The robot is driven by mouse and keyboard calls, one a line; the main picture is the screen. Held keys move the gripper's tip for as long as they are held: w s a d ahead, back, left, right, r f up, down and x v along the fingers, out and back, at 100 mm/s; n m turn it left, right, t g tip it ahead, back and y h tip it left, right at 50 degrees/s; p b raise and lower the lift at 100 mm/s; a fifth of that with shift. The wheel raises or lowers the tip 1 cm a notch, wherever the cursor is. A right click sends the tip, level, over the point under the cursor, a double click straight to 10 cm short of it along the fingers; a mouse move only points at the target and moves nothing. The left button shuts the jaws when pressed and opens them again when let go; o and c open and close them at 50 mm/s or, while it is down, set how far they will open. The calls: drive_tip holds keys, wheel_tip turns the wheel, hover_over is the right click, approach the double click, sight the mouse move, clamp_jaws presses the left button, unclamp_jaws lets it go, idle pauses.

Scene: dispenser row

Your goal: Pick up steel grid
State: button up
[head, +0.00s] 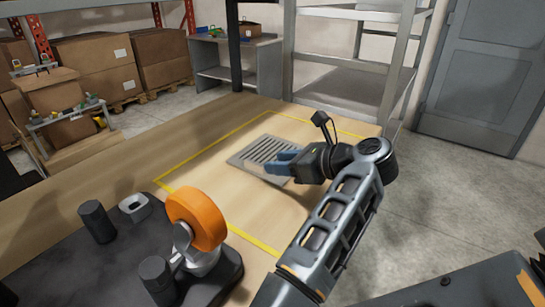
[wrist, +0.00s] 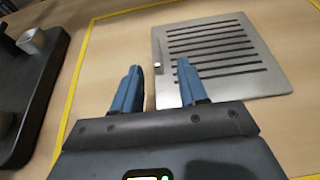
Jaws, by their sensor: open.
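The steel grid (head: 246,158) is a flat grey plate with a row of dark slots, lying on the wooden table inside a yellow outline. In the wrist view the steel grid (wrist: 262,80) lies ahead and to the right, with a small raised tab (wrist: 157,50) on its left edge. My gripper (head: 272,163) has blue fingers and hangs over the grid's near right part in the head view. In the wrist view my gripper (wrist: 158,67) is open and empty, its fingers pointing towards the grid's left edge and tab. I cannot tell the exact height of the fingertips.
A black base (head: 213,275) with an orange roll (head: 197,217) and black cylinders (head: 97,221) stands at the left front of the table. The yellow outline (head: 190,165) surrounds clear wood around the grid. A metal rack (head: 345,85) and cardboard boxes (head: 95,60) stand behind.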

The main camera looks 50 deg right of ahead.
sight(255, 162)
drive_tip(key=shift+a+p+x, duration=0.15)
drive_tip(key=shift+p+x, duration=0.05)
drive_tip(key=shift+x, duration=1.3)
drive_tip(key=shift+a+p+x, duration=0.15)
drive_tip(key=shift+x, duration=1.35)
drive_tip(key=shift+r, duration=0.1)
clamp_jaws()
